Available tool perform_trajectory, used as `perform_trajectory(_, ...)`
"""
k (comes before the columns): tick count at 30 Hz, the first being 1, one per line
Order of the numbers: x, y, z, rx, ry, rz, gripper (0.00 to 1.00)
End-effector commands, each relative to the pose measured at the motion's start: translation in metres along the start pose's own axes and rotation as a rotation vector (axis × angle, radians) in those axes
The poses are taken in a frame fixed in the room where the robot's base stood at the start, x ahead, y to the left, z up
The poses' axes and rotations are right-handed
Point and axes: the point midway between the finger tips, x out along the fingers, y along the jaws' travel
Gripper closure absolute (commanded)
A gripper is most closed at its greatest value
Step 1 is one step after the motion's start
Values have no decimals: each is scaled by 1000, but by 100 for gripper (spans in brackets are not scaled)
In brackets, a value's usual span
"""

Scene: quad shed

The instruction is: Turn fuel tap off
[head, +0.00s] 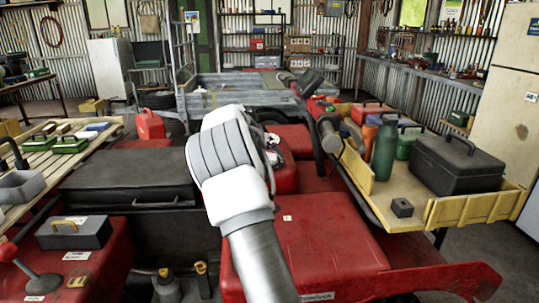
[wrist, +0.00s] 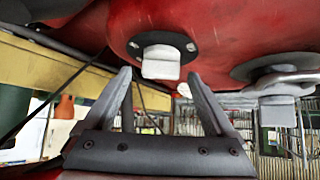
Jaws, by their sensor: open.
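My gripper (wrist: 160,76) is open in the wrist view, with its two grey fingers pointing up toward the underside of a red painted body. A pale tap-like knob (wrist: 160,63) on a dark round plate with screws shows on that underside, in line with the gap between the fingertips. I cannot tell whether the fingers reach around it. A second fitting (wrist: 277,82), with a dark disc, a metal loop and a grey block, sits to the right. I cannot tell for sure which is the fuel tap. In the head view my arm hides both fittings and my gripper.
The red quad body (head: 305,245) fills the front middle in the head view. A wooden tray on the right holds a green bottle (head: 384,150) and a black toolbox (head: 455,165). A black case (head: 128,180) lies left of my arm. A grey trailer (head: 235,95) stands behind.

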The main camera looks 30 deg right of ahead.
Motion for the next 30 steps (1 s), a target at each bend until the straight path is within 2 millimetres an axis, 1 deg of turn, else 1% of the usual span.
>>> perform_trajectory(3, 6, 0, 0, 0, 0, -1, 10)
perform_trajectory(11, 7, 0, 0, 0, 0, -2, 10)
perform_trajectory(14, 6, 0, 0, 0, 0, -2, 26)
perform_trajectory(15, 6, 0, 0, 0, 0, -2, 33)
perform_trajectory(17, 6, 0, 0, 0, 0, -2, 44)
perform_trajectory(18, 6, 0, 0, 0, 0, -2, 51)
perform_trajectory(20, 6, 0, 0, 0, 0, -2, 62)
perform_trajectory(21, 6, 0, 0, 0, 0, -2, 69)
perform_trajectory(25, 6, 0, 0, 0, 0, -2, 93)
perform_trajectory(26, 6, 0, 0, 0, 0, -2, 96)
perform_trajectory(30, 6, 0, 0, -4, 0, -7, 96)
